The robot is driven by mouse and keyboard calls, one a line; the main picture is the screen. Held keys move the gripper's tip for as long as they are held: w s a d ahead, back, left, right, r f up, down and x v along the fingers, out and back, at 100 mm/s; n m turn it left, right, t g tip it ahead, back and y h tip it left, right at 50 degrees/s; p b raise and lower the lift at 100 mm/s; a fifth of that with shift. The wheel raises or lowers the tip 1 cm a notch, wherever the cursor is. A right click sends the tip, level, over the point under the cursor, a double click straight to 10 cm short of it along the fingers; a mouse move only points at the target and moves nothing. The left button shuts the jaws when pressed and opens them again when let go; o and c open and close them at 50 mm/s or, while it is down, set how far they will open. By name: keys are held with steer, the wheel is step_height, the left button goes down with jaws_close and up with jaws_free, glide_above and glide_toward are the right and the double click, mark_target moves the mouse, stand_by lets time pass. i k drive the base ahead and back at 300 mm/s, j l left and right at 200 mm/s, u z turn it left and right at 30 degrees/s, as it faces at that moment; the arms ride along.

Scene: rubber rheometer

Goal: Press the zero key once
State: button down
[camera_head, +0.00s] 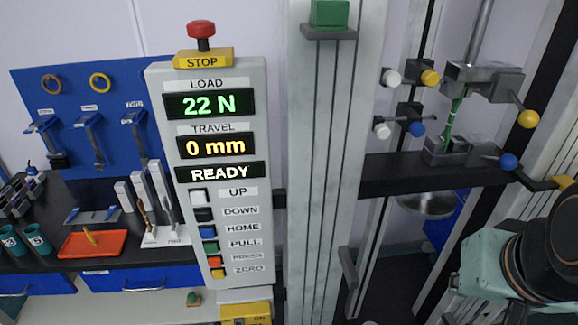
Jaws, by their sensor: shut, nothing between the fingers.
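The zero key (217,273) is a small yellow key at the bottom of the key column on the grey control panel (262,130). The label ZERO (248,269) is right of it. Nothing covers the key. The load display (209,103) reads 22 N in green. The travel display (214,146) reads 0 mm, and the status display (219,173) reads READY. A teal and black part of my arm shows at the lower right, well away from the panel. No fingertips of my gripper can be made out.
Above the zero key are an orange key (214,262), a green key (210,247) and several others. A red stop button (201,32) tops the panel. A yellow box (245,313) is below. The machine's grey column (325,170) stands between the panel and my arm.

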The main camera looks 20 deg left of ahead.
mark_target(219, 273)
steer(key=u, duration=1.3)
steer(key=i+u, duration=0.15)
steer(key=u, duration=0.45)
steer(key=k, duration=0.45)
